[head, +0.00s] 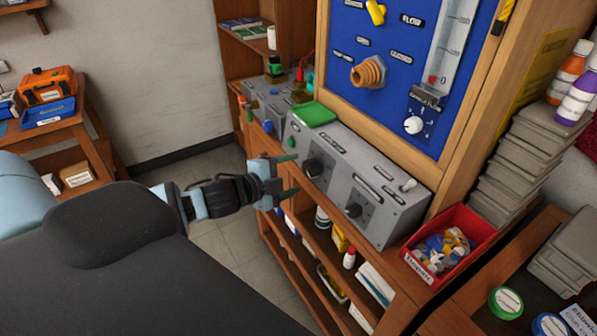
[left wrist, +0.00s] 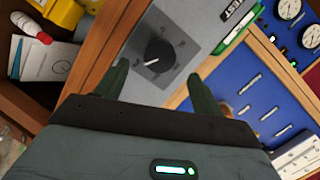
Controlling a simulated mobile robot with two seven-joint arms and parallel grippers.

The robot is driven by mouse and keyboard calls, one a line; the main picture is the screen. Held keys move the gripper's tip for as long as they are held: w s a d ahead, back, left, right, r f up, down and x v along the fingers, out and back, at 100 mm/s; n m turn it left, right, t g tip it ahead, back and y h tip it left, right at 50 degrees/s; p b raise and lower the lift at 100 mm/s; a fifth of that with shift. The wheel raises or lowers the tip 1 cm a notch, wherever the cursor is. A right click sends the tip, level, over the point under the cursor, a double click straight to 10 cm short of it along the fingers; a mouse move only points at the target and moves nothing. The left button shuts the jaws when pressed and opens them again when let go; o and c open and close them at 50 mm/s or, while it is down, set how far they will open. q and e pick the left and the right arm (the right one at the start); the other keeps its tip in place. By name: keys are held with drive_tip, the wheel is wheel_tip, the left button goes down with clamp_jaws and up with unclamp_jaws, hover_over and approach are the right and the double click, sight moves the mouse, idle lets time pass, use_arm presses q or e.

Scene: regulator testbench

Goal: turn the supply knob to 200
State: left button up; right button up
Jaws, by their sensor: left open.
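A grey metal box (head: 345,165) on the wooden bench carries two black knobs on its sloped front. The left knob (head: 313,167) sits on a dark dial plate, and a similar right knob (head: 353,210) sits lower on the same front. My left gripper (head: 290,175) is open and empty in front of the left knob, its fingers pointing at the panel. In the left wrist view a black knob (left wrist: 159,53) with a pale pointer mark shows between the open fingers, apart from both. The dial numbers are too small to read. My right gripper is not in view.
A green tray (head: 313,114) lies on top of the grey box. A blue panel (head: 385,75) with a brass fitting (head: 369,72) rises behind it. A red bin (head: 455,243) of small parts stands to the right. Shelves with bottles and papers are below the box.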

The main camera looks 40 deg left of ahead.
use_arm(q)
drive_tip(key=shift+v, duration=1.05)
drive_tip(key=s+d+f+n+g, duration=0.2)
drive_tip(key=s+d+f+n, duration=0.2)
drive_tip(key=s+f, duration=0.4)
drive_tip(key=s+d+f+n+g, duration=0.1)
drive_tip(key=s+d+f+n, duration=0.4)
drive_tip(key=s, duration=0.7)
drive_tip(key=s+d+f+n+g+y, duration=0.1)
drive_tip(key=s+d+f+n+g, duration=0.1)
drive_tip(key=s+d+f+n, duration=0.2)
drive_tip(key=s+d+f, duration=0.3)
drive_tip(key=s+f, duration=0.3)
drive_tip(key=f, duration=0.2)
drive_tip(key=shift+d+f+n+g+p, duration=0.15)
drive_tip(key=shift+f+n+g+p, duration=0.15)
drive_tip(key=shift+f+n, duration=0.1)
drive_tip(key=shift+s, duration=0.1)
